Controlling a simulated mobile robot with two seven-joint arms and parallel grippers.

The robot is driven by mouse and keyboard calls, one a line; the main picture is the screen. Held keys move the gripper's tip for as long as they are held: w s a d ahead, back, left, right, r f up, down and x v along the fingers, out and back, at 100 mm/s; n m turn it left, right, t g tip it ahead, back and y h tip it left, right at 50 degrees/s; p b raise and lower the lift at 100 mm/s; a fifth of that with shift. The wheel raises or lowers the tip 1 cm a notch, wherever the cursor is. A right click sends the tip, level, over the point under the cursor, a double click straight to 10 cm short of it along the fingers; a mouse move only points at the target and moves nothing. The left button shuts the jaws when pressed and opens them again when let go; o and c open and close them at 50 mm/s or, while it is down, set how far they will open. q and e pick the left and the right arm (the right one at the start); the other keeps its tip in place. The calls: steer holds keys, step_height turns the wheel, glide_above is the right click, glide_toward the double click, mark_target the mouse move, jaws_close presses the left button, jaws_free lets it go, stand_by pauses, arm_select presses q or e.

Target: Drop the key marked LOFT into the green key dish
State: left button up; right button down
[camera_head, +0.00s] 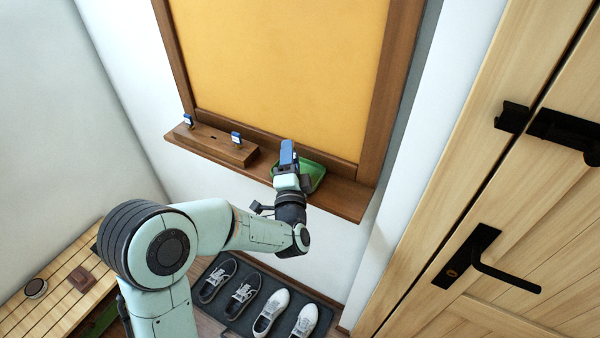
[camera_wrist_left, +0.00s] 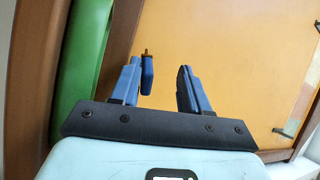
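The green key dish (camera_head: 315,171) sits on the brown wooden ledge, partly hidden behind my left gripper (camera_head: 287,158). In the left wrist view the dish (camera_wrist_left: 86,60) is a green band at the left. My left gripper (camera_wrist_left: 158,88) has its blue fingers apart, over the dish in the head view. A blue key tag with a brass-coloured tip (camera_wrist_left: 148,72) is beside the left finger, clear of the right finger. I cannot tell whether it touches the left finger, and its marking is not readable. My right gripper is not in view.
A wooden key block (camera_head: 212,145) on the ledge holds two blue-tagged keys (camera_head: 187,120), (camera_head: 236,138), labels unreadable. A yellow panel in a brown frame rises behind. Shoes (camera_head: 245,292) stand on a mat below. A bench (camera_head: 55,290) is at left and a wooden door (camera_head: 510,210) at right.

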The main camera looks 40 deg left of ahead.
arm_select(q)
steer(key=shift+s, duration=0.1)
steer(key=b+v, duration=0.6)
steer(key=v, duration=0.7)
steer(key=shift+d+b, duration=0.15)
steer(key=shift+b, duration=0.25)
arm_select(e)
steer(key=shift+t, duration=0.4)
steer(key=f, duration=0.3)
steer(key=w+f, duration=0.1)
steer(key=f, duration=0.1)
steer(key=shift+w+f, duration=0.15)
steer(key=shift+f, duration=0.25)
